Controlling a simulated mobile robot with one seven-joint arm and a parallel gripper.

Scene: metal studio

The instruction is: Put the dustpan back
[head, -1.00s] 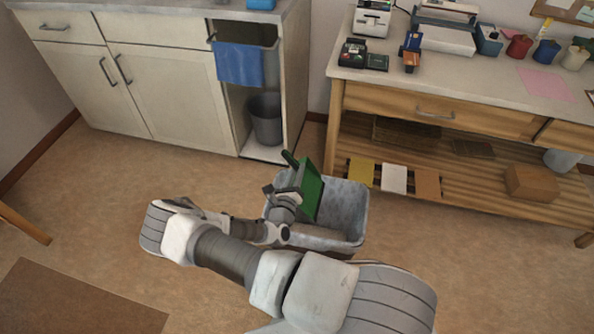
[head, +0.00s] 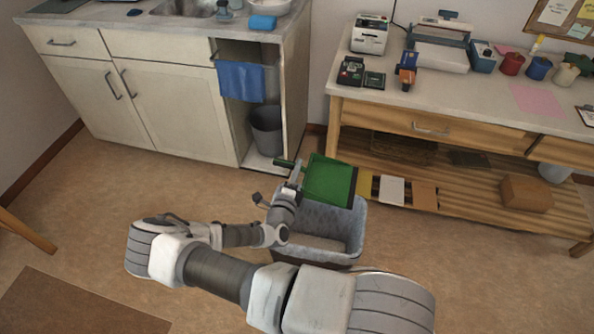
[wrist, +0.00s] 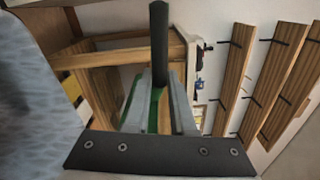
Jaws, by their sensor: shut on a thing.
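The green dustpan (head: 330,182) is in my gripper (head: 293,178), above the back of a grey lined bin (head: 352,226). Its green face is turned toward the head camera, and its dark handle end points left. In the wrist view the gripper (wrist: 160,118) is shut, with the dark handle (wrist: 159,40) standing up between the fingers and a strip of green beside it. Most of the pan is hidden in that view.
A wooden workbench (head: 430,128) with a slatted lower shelf stands behind and right. A white cabinet (head: 185,105) with an open bay holding a grey bucket (head: 267,131) stands at back left. Floor is clear between cabinet and bin. A brown mat (head: 70,305) lies at front left.

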